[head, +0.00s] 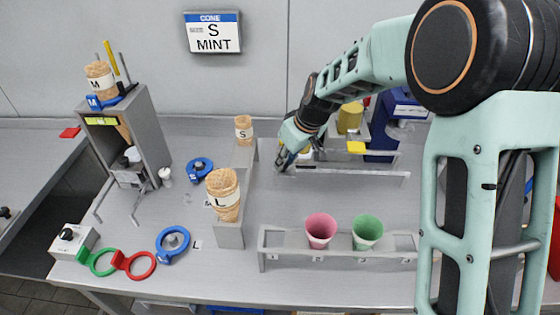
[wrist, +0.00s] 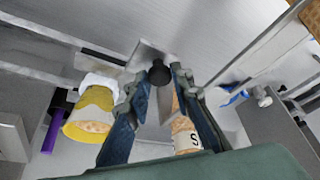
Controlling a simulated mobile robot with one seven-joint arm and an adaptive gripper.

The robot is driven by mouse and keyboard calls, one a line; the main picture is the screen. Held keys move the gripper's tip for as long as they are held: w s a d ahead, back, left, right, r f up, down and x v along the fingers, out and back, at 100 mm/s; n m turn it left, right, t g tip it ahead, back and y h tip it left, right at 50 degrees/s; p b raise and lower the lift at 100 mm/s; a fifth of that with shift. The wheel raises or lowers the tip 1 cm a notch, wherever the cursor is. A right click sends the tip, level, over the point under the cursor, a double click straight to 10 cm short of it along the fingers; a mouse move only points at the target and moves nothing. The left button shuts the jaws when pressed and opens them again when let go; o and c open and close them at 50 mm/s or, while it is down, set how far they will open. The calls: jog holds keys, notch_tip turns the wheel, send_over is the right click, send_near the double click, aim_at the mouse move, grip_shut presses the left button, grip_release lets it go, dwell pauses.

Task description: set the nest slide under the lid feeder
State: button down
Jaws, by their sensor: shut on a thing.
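In the wrist view my gripper (wrist: 162,75) is shut on a black knob (wrist: 159,71), which stands on a flat grey plate (wrist: 148,52); this looks like the nest slide's handle. In the head view my gripper (head: 284,160) is low at the left end of the grey rails (head: 350,173), and hides the knob. A yellow-wrapped cone (wrist: 88,118) with a white part sits left of the fingers in the wrist view. A grey stand with a yellow cylinder (head: 349,118) is at the back right, partly behind my arm; I cannot tell if it is the lid feeder.
Pink (head: 320,230) and green (head: 366,231) cups sit in the front rack (head: 285,242). A blue machine (head: 381,140) stands behind the rails. The table between rails and rack is clear.

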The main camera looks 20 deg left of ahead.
jog(key=w+d+b, duration=0.2)
jog(key=d, duration=0.5)
jog(key=shift+d, duration=0.25)
jog(key=c, duration=1.7)
grip_release()
jog(key=shift+s, duration=0.1)
jog(key=v, duration=1.2)
jog(key=shift+s, duration=0.1)
